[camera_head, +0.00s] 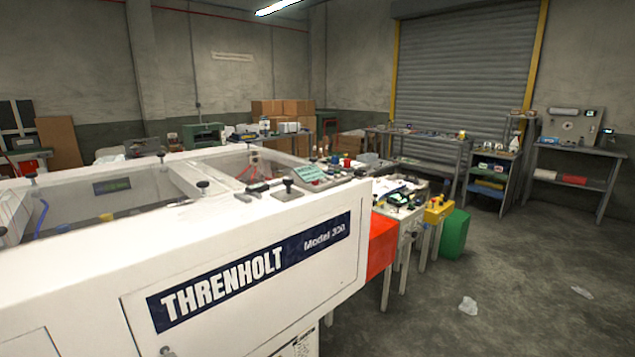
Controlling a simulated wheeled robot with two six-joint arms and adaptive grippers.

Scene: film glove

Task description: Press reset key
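A large white machine (100,290) with a blue "THRENHOLT Model 350" label (250,272) fills the left and front of the head view. On its top near the right end is a small panel with a teal face (310,174). Small dark and red knobs or buttons (346,162) stand beside the panel. I cannot make out which of these, if any, is the reset key; key markings are too small to read. Neither of my grippers is in view.
An orange-red block (381,243) is at the machine's right end. Beyond it are a cluttered bench (402,195), a yellow box (438,210) and a green bin (454,234). Workbenches line the back by a roller shutter (465,80). The right floor is mostly open, with scraps (468,305).

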